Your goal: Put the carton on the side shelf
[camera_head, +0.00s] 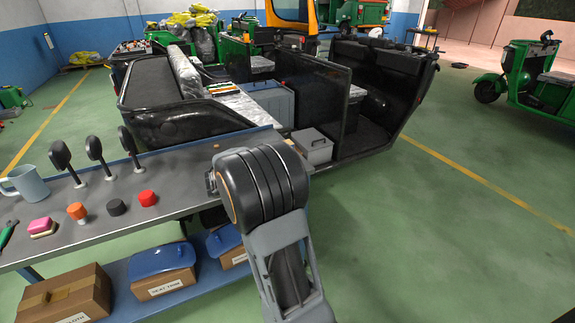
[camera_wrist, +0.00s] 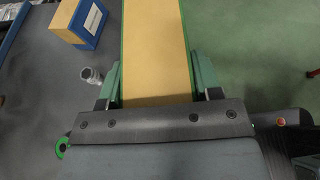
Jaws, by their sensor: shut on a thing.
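In the wrist view my gripper (camera_wrist: 157,78) is shut on a long tan carton with green edges (camera_wrist: 155,40). A green finger lies along each side of it, and its far end runs out of the top of the picture. In the head view my arm is in the foreground and neither the gripper nor the held carton can be made out. I cannot tell which surface is the side shelf. A blue lower shelf (camera_head: 130,312) shows under the grey bench, with brown boxes (camera_head: 70,298) and blue-lidded boxes (camera_head: 160,262) on it.
A yellow-and-blue box (camera_wrist: 78,22) and a small metal cylinder (camera_wrist: 92,76) stand on a grey surface left of the carton. A black vehicle body (camera_head: 345,90) stands behind. Green floor is open at right.

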